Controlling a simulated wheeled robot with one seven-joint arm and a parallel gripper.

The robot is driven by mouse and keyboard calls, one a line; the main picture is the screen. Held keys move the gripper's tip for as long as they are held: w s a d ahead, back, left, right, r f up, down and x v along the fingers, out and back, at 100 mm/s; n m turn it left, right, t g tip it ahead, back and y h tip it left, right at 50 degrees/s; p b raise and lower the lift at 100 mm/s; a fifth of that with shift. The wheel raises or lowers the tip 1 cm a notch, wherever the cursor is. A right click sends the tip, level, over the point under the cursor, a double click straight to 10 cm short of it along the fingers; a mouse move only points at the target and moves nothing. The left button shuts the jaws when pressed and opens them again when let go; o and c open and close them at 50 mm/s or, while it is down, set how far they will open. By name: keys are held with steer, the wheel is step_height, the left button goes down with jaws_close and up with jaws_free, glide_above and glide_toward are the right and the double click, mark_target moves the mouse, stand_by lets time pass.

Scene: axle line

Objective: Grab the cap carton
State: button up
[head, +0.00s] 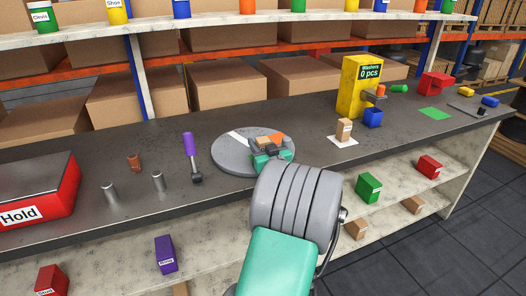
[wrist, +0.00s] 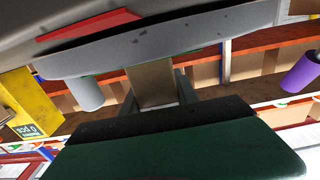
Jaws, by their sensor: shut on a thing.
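A small tan carton (wrist: 153,84) is between the two fingers of my gripper (wrist: 158,88) in the wrist view, which looks upside down. My gripper is shut on it; no label on it can be read there. In the head view my gripper (head: 268,149) is over the grey round turntable (head: 226,157), partly hidden by my arm, and the held carton shows only in small part. Whether the carton touches the turntable I cannot tell. Another tan carton (head: 344,127) stands on a white pad before the washer dispenser; its label is too small to read.
A yellow washer dispenser (head: 354,88) stands with a blue bin (head: 373,117) in front. A purple-handled tool (head: 190,148), metal cylinders (head: 159,181) and a red Hold box (head: 30,190) are left on the bench. Green (head: 368,187) and red (head: 429,167) cartons lie on the lower shelf.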

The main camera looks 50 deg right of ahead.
jaws_close()
